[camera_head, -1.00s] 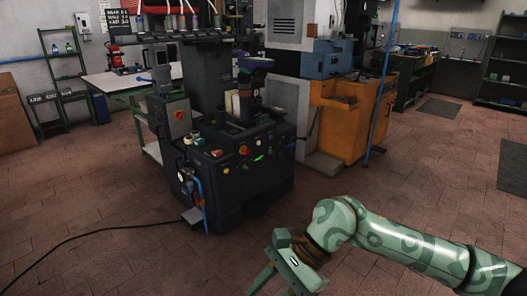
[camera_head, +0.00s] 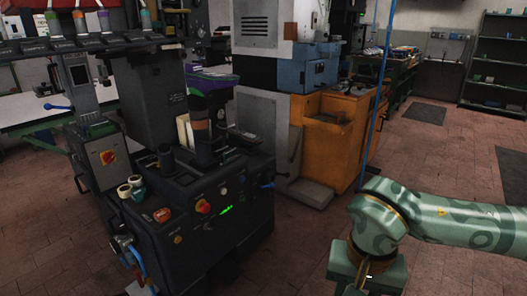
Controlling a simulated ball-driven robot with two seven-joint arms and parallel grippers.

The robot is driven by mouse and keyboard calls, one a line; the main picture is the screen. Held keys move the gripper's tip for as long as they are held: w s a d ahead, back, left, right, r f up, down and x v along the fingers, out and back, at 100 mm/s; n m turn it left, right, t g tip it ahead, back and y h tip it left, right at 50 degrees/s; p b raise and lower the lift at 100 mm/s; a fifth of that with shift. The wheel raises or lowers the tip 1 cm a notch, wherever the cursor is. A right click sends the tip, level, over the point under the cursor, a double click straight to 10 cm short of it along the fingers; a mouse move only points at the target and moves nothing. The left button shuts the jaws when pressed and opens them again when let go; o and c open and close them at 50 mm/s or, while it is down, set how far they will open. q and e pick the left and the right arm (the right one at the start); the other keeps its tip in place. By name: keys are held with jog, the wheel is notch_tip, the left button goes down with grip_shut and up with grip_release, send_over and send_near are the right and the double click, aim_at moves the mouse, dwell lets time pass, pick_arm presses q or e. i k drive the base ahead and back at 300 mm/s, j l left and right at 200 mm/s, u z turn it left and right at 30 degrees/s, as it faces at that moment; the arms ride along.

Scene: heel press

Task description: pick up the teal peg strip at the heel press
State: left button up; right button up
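The heel press (camera_head: 195,225) is the dark machine at the left of the head view, with a lit green display and coloured buttons on its front. I cannot clearly pick out the teal peg strip. A small greenish-teal item (camera_head: 97,126) sits on top of the grey switch box, and a small teal roll-like piece (camera_head: 138,191) lies by pale rolls on the press's ledge; both are too small to identify. My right gripper (camera_head: 367,281) is at the bottom, right of the press and well apart from it. Its fingertips are cut off by the frame edge. My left gripper is not in view.
An orange cabinet (camera_head: 330,135) stands behind and right of the press, near a thin blue pole (camera_head: 376,95). A blue hose (camera_head: 138,262) hangs at the press's front left. Tiled floor (camera_head: 450,170) is open to the right.

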aim_at(232, 153)
jog(key=i+j+z, duration=0.1)
jog(key=i+z, duration=0.35)
jog(key=i, duration=0.9)
jog(key=i+l+u, duration=0.15)
jog(key=i+u, duration=0.2)
jog(key=i+l+u, duration=0.35)
jog(key=i, duration=0.15)
jog(key=i+u, duration=0.25)
jog(key=u, duration=0.15)
jog(key=i+l+u, duration=0.2)
jog(key=u, duration=0.25)
jog(key=i+l+u, duration=0.2)
jog(key=u, duration=0.2)
jog(key=i+l+u, duration=0.2)
jog(key=u, duration=0.25)
jog(key=i+l+u, duration=0.1)
jog(key=l+u, duration=0.3)
